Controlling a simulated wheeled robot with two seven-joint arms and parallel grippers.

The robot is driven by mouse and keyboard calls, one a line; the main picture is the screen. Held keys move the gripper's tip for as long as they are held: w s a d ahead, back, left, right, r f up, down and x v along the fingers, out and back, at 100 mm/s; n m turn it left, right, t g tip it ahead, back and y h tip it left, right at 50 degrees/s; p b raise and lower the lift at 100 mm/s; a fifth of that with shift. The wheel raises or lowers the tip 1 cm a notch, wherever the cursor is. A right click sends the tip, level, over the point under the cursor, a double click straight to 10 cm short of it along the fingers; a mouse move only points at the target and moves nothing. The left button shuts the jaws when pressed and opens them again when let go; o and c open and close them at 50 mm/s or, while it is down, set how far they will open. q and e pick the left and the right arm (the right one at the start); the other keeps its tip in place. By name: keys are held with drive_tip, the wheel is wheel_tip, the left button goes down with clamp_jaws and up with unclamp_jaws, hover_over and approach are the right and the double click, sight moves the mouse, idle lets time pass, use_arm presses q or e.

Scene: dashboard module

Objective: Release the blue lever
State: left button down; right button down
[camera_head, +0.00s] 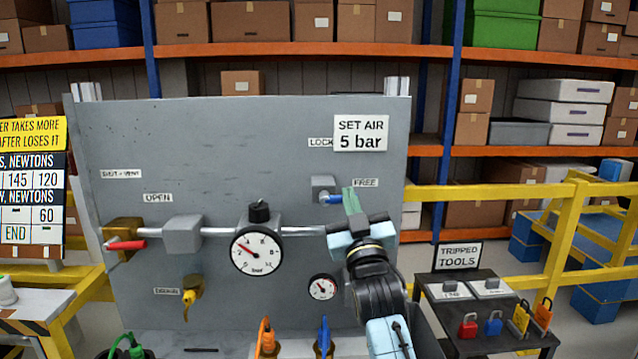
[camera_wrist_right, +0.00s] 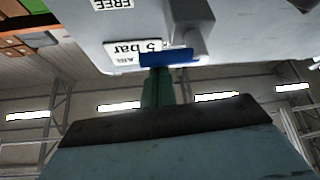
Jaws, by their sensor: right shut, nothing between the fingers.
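The blue lever (camera_head: 331,198) sticks out to the right from a small grey block (camera_head: 323,184) on the grey panel, between the LOCK and FREE labels. In the right wrist view the blue lever (camera_wrist_right: 168,57) lies across the tips of my fingers, its block behind it. My right gripper (camera_head: 350,197) is shut and empty, its green fingers at the lever's right end. It also shows in the right wrist view (camera_wrist_right: 158,85). Whether the fingertips touch the lever I cannot tell. The FREE label (camera_head: 366,182) is just above right; LOCK is partly hidden by a sign. My left gripper is not in view.
The SET AIR 5 bar sign (camera_head: 361,133) hangs above the lever. A large gauge (camera_head: 257,250), a grey pipe and a red-handled valve (camera_head: 127,245) are left of it. A small gauge (camera_head: 322,287) sits below. A dark tools table (camera_head: 478,310) with padlocks stands right.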

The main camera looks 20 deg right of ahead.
idle(0.3)
wheel_tip(320, 180, up, 5)
drive_tip(key=p, duration=0.5)
drive_tip(key=a+b+v, duration=0.1)
drive_tip(key=b+v, duration=0.1)
drive_tip(key=v, duration=0.9)
drive_tip(key=shift+w+f+b, duration=0.2)
drive_tip(key=shift+f+b, duration=0.15)
drive_tip(key=shift+b, duration=0.05)
drive_tip(key=shift+a, duration=0.1)
